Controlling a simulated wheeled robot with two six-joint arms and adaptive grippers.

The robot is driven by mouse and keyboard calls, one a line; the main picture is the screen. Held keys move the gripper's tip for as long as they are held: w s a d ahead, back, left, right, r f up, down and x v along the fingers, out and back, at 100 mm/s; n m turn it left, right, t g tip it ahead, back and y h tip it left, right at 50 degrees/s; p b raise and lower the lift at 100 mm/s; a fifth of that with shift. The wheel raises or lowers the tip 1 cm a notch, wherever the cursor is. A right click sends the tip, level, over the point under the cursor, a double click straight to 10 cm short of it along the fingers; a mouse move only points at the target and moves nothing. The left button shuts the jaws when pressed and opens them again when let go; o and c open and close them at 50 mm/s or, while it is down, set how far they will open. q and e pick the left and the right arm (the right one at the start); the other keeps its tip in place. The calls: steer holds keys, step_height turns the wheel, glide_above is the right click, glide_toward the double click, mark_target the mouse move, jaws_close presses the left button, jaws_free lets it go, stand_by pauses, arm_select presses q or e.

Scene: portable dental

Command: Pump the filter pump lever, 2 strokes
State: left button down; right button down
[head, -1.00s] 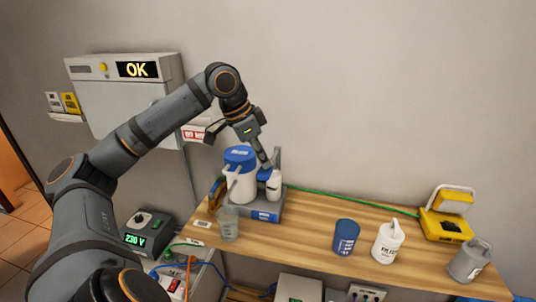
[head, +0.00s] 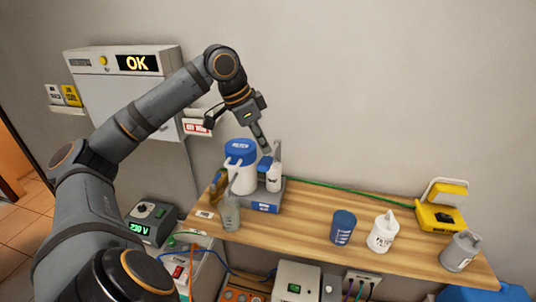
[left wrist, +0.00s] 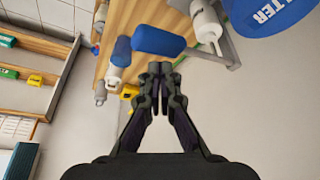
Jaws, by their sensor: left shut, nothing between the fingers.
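The filter pump stands at the left end of the wooden bench, with a white canister (head: 242,178) under a blue lid (head: 240,148) marked FILTER. Beside it are a slim white pump cylinder (head: 274,178) and a blue lever grip (head: 264,165). My left gripper (head: 266,150) points down just above the grip, shut and empty. In the left wrist view, the shut fingertips (left wrist: 160,68) are close below the blue grip (left wrist: 158,40) in the picture. I cannot tell whether they touch. The blue lid (left wrist: 265,15) is at upper right there. My right gripper is not in view.
A clear cup (head: 231,213) stands at the pump's front left. A blue cup (head: 343,227), white bottle (head: 383,232), grey jug (head: 460,251) and yellow lamp (head: 438,215) stand to the right. A wall cabinet (head: 120,90) reads OK. Bench between pump and blue cup is clear.

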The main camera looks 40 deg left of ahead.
arm_select(q)
step_height(320, 180, up, 5)
steer(key=p, duration=0.4)
steer(key=shift+f, duration=0.1)
